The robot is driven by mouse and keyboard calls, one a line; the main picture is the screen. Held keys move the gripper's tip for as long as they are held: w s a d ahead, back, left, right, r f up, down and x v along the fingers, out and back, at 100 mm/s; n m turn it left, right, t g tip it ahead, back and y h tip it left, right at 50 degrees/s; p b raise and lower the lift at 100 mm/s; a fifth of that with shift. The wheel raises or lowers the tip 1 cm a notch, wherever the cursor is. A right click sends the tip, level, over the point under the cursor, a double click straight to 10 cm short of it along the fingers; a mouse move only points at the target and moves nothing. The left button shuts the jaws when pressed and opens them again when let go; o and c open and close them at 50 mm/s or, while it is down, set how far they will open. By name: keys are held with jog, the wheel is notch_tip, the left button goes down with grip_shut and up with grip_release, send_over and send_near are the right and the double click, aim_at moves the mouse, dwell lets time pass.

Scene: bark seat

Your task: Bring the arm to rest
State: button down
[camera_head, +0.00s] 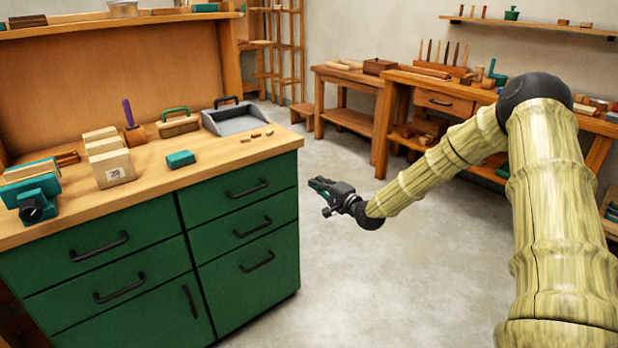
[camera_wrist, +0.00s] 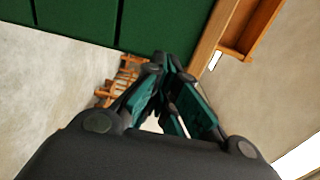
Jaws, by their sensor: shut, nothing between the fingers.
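My arm reaches in from the right in the head view, and its end, my gripper (camera_head: 322,188), hangs in the air over the open floor. The gripper is just to the right of the green cabinet (camera_head: 243,230), a little below the level of its top, apart from it as far as I can see. In the wrist view the dark fingers with green pads (camera_wrist: 172,75) come together at their tips. The gripper is shut, and nothing shows between the fingers.
The workbench top (camera_head: 235,152) holds a grey dustpan (camera_head: 236,118), a teal block (camera_head: 180,159), several wooden blocks and a vise (camera_head: 32,190). A wooden side table (camera_head: 345,95) and a long bench (camera_head: 455,100) stand behind. The floor (camera_head: 370,290) between is clear.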

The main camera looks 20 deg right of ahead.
jog(key=s+a+f+n+g, duration=0.2)
jog(key=s+a+f+g, duration=0.1)
jog(key=s+a+f, duration=0.5)
jog(key=s+a+f+n+g+h, duration=0.1)
jog(key=s+a+f+n+g, duration=0.25)
jog(key=s+f, duration=0.4)
jog(key=s+a+f+n+g, duration=0.1)
jog(key=s+a+f+g, duration=0.1)
jog(key=s+a+f, duration=0.65)
jog(key=s+a+f+n+g, duration=0.1)
jog(key=s+f+n+g, duration=0.2)
jog(key=s+f, duration=0.65)
jog(key=s+f+n+g+h, duration=0.3)
jog(key=s+n+g, duration=0.25)
jog(key=s, duration=1.85)
notch_tip(320, 180, up, 18)
jog(key=p, duration=1.7)
jog(key=shift+s+f, duration=0.25)
